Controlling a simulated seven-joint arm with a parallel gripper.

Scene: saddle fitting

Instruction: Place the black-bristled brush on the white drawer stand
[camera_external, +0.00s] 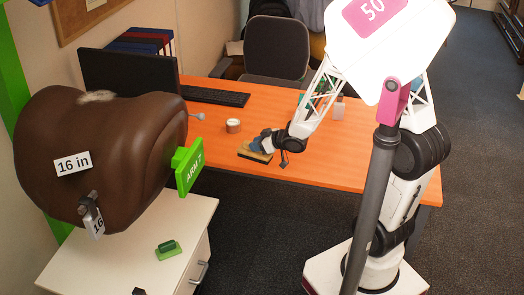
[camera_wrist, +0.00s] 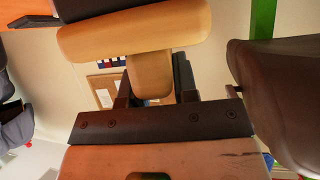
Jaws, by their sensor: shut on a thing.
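The brush (camera_wrist: 135,42) fills the upper middle of the wrist view, with a pale wooden T-shaped body and a dark edge along the top. My gripper (camera_wrist: 155,88) is shut on its wooden stem, with a dark finger on each side. In the external view my gripper (camera_external: 272,144) is low over the orange desk, where a tan and dark piece, apparently the brush (camera_external: 255,155), shows at its end; contact with the desk cannot be told. The white drawer stand (camera_external: 85,262) is at the lower left, apart from my gripper.
A brown saddle (camera_external: 60,130) with a 16 in label overhangs the stand, beside a green ARM 7 sign (camera_external: 188,165). A green block (camera_external: 168,249) lies on the stand top. A white cup (camera_external: 233,126), keyboard (camera_external: 215,96) and monitor (camera_external: 125,72) are on the desk (camera_external: 330,150).

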